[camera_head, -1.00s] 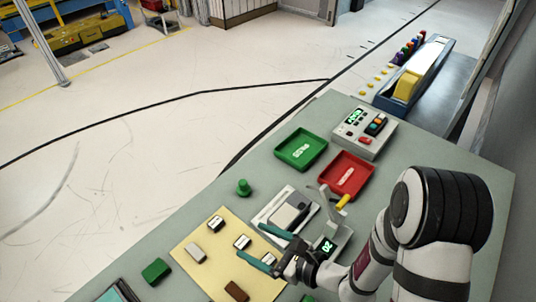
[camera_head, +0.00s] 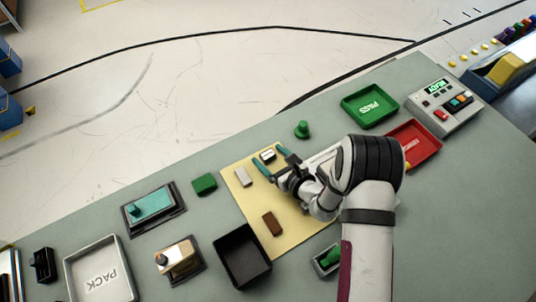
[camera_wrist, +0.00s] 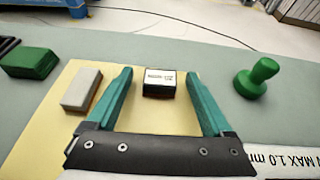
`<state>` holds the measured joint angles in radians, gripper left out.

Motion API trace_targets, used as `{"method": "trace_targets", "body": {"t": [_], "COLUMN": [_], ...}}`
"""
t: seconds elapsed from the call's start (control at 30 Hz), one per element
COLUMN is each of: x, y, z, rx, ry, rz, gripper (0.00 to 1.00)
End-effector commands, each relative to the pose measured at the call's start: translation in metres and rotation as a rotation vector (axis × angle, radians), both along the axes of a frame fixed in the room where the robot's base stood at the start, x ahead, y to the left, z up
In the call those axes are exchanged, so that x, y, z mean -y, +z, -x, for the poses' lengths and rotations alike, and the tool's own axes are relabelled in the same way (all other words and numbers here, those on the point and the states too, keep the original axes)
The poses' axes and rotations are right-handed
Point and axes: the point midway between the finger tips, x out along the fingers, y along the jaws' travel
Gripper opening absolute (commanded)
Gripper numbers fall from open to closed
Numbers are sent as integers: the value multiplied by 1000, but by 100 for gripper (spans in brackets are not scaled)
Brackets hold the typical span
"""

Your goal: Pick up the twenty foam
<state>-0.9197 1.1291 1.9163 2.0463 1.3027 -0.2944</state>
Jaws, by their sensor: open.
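My gripper (camera_head: 268,157) is open, with two teal fingers and nothing held between them. A small dark block with a white labelled top (camera_head: 266,154) lies on the yellow mat (camera_head: 292,225), by the fingertips. In the wrist view this block (camera_wrist: 158,83) shows between and just beyond the fingertips; its label is too small to read. A grey block (camera_head: 242,177) lies left of the gripper, and a brown block (camera_head: 271,224) lies nearer the front of the mat. I cannot tell by its label which block is the twenty foam. My arm hides the right part of the mat.
A green knob (camera_head: 302,130) stands behind the mat. A green block (camera_head: 204,184) lies to its left. A black bin (camera_head: 219,243) is at the front left. A green PASS tray (camera_head: 370,105) and a red tray (camera_head: 415,140) stand at the right.

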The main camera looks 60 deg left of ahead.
Motion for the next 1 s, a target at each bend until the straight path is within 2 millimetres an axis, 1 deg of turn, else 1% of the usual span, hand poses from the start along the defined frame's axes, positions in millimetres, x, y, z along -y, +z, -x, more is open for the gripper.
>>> {"method": "trace_targets", "body": {"t": [0.07,0.1,0.27,0.3,0.47,0.5,0.57,0.83,0.93,1.0], "x": [0,0,1,1,1,1,1,1,1,0], "y": [0,0,0,0,1,1,1,3,11,22], "z": [0,0,0,0,0,0,0,-1,-1,-1], "rx": [0,0,0,0,0,0,0,1,0,2], "ry": [0,0,0,0,0,0,0,-1,-1,0], "rz": [0,0,0,0,0,0,0,-1,-1,-2], "gripper": [85,81,53,45,17,9,0,0,0,0]}}
